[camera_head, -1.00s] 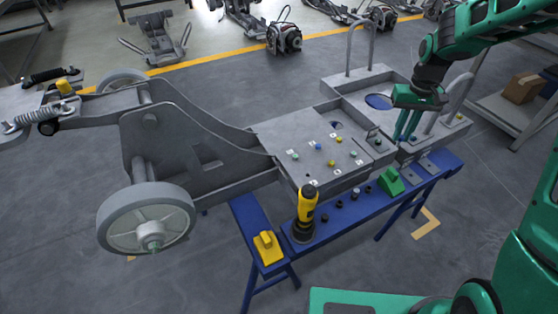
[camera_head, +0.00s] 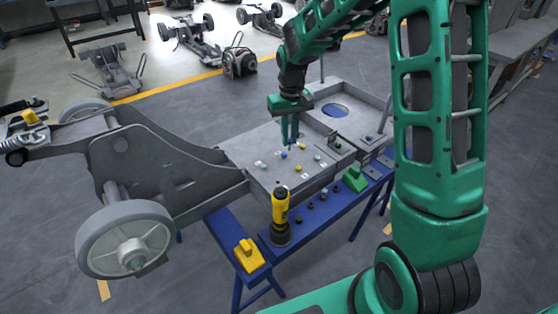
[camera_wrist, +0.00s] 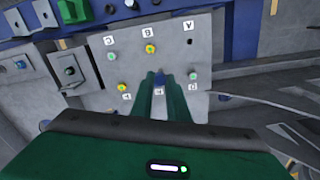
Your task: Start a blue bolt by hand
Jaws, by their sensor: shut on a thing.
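My gripper (camera_head: 290,143) hangs fingers down above the grey plate (camera_head: 262,152) of the chassis. In the wrist view the fingers (camera_wrist: 159,80) are close together with a blue bolt (camera_wrist: 159,82) between their ends, mostly hidden. A blue bolt head (camera_head: 284,154) shows on the plate just below the fingertips; I cannot tell if it is the same bolt. The plate has lettered positions. Yellow bolts (camera_head: 297,170) and green bolts (camera_head: 318,157) sit at several of them. The position by letter A is a dark, empty-looking hole (camera_wrist: 190,64).
A blue stand (camera_head: 320,212) along the plate's near side carries a yellow and black driver (camera_head: 280,212), a yellow block (camera_head: 248,255), a green block (camera_head: 355,179) and dark sockets. A tray with a round opening (camera_head: 335,110) and upright bars lies right of the plate.

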